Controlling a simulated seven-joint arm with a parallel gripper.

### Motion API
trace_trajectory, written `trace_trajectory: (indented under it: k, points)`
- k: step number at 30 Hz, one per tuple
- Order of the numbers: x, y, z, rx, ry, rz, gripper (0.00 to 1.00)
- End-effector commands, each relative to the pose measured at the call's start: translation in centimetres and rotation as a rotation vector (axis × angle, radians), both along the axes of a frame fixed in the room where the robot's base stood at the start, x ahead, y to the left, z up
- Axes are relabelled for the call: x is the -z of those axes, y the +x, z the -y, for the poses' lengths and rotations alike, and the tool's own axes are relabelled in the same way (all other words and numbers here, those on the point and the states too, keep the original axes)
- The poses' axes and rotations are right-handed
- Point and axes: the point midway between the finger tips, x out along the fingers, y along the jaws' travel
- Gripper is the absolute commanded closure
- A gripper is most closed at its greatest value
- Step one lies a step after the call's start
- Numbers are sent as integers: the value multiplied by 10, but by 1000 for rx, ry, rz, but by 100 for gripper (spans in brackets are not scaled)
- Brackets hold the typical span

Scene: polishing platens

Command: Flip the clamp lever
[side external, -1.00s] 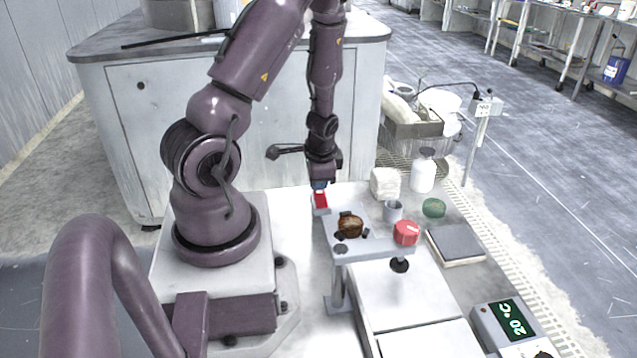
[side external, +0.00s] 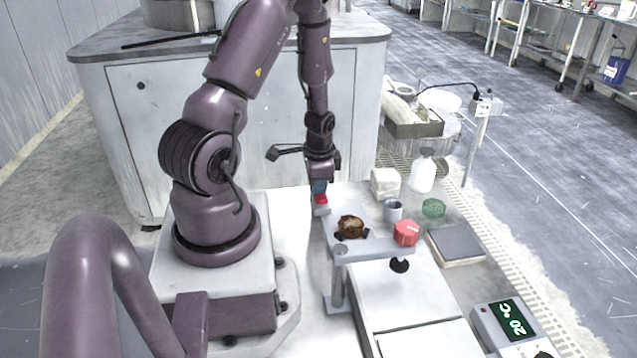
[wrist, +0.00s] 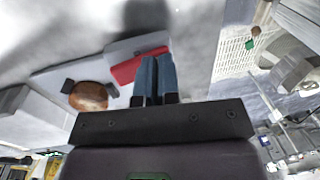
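The red clamp lever (side external: 321,199) sits at the far left corner of a raised grey platen stand (side external: 345,250). In the wrist view the lever (wrist: 125,72) lies on a light grey block just beyond my fingertips. My gripper (side external: 319,190) points down at the lever, its blue fingers at or against the red part; contact is hard to tell. In the wrist view the blue fingers of my gripper (wrist: 157,60) are side by side, with nothing seen between them. The fingers hide part of the lever.
A brown rounded piece (side external: 351,227) sits among dark clamps on the stand. A red knob (side external: 405,233) is at its near right corner. A grey cup (side external: 393,211), a white block (side external: 385,183), a white bottle (side external: 422,172) and a green item (side external: 433,208) stand to the right.

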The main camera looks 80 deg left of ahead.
Motion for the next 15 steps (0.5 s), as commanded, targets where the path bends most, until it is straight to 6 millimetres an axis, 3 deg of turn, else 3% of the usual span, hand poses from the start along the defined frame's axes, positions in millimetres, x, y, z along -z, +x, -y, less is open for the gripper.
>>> trace_trajectory:
  k: [15]
  points:
    - [11, 2, -9, 0, -3, 5, 100]
